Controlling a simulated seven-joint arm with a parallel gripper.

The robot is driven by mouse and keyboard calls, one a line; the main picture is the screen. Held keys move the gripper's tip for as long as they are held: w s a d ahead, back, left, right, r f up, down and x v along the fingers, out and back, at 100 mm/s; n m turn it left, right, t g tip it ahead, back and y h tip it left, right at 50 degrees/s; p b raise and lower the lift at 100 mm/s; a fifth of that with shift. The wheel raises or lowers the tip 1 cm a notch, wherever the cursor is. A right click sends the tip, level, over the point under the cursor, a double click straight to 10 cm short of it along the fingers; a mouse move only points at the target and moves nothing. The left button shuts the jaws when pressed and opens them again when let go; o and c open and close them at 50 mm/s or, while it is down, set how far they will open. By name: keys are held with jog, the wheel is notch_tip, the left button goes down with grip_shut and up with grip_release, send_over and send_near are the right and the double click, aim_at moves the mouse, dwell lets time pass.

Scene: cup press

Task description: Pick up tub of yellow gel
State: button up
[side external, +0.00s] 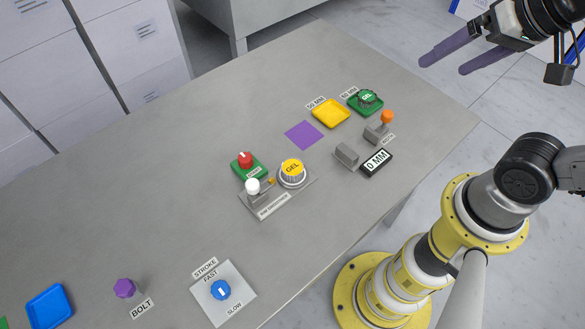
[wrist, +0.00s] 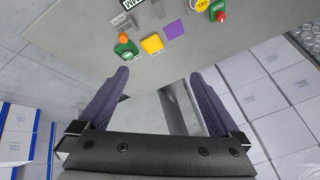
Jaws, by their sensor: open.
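The tub of yellow gel (side external: 292,171) has a round yellow lid marked GEL and sits upright on a grey fixture plate (side external: 268,212) near the middle of the table. It also shows at the top edge of the wrist view (wrist: 202,4), partly cut off. A second tub with a dark green lid marked GEL (side external: 368,98) sits on a green tray at the far right. My gripper (side external: 441,62) is open and empty, with purple fingers, high at the upper right, well away from the yellow tub. Both fingers show in the wrist view (wrist: 160,84).
A white-knobbed lever (side external: 253,187) and a red knob on a green base (side external: 245,165) stand close left of the yellow tub. A grey block (side external: 346,155) and a 0 MM display (side external: 376,162) lie to its right. A yellow tray (side external: 331,113) and purple square (side external: 304,135) lie beyond.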

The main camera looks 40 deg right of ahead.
jog(key=w+a+r+m, duration=0.1)
jog(key=w+m, duration=0.3)
jog(key=m+g+y, duration=0.1)
jog(key=m+g, duration=0.5)
jog(key=m, duration=0.4)
send_over(293, 167)
jog(key=d, duration=0.1)
jog(key=f, duration=2.6)
jog(key=shift+s, duration=0.2)
jog(key=shift+w+a+f, duration=0.1)
jog(key=shift+a+f, duration=0.05)
jog(key=shift+f, duration=0.9)
jog(key=shift+w+a+f, duration=0.1)
jog(key=shift+a+f, duration=0.05)
jog(key=shift+f, duration=0.95)
jog(key=shift+w+a+f, duration=0.1)
jog(key=shift+a+f, duration=0.05)
jog(key=shift+f, duration=0.9)
jog(key=shift+c, duration=0.2)
